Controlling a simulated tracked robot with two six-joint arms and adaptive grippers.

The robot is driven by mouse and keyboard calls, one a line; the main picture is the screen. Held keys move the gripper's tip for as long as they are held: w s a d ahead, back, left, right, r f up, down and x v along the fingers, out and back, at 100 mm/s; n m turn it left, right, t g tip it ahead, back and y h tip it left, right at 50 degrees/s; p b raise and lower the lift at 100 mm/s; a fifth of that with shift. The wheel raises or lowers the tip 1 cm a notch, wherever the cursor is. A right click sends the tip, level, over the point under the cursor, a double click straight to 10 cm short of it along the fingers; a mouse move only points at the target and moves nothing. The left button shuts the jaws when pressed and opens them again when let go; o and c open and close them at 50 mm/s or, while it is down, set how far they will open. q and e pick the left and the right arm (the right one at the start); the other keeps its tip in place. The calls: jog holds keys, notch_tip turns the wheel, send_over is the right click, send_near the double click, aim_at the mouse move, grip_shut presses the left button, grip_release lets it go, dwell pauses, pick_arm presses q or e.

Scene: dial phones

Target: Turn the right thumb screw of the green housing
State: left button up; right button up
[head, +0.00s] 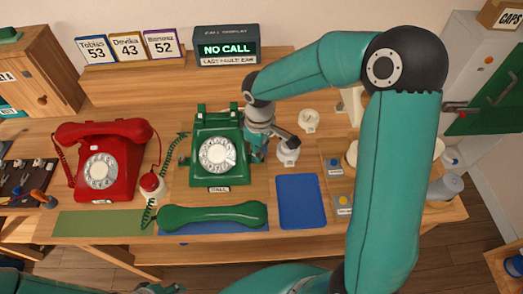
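The green phone housing (232,174) stands upright at the centre of the table, with its pale dial (217,154) facing me. Its green handset (213,216) lies off the cradle, in front of it. My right gripper (257,153) reaches down at the housing's right side, very close to it; I cannot tell whether it touches. The right thumb screw is not distinguishable, with the gripper in front of that side. The finger opening is too small to judge. My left gripper is not clearly visible; only teal arm parts show along the bottom edge.
A red phone (128,160) stands at the left, with a green mat (95,224) before it. A blue mat (301,201) is bare. White parts (288,151) stand just right of my gripper. A display (227,47) at the back reads "NO CALL".

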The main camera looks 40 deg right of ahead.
jog(key=o, duration=0.4)
jog(key=shift+o, duration=0.2)
jog(key=shift+w+r, duration=0.1)
jog(key=shift+r, duration=3.85)
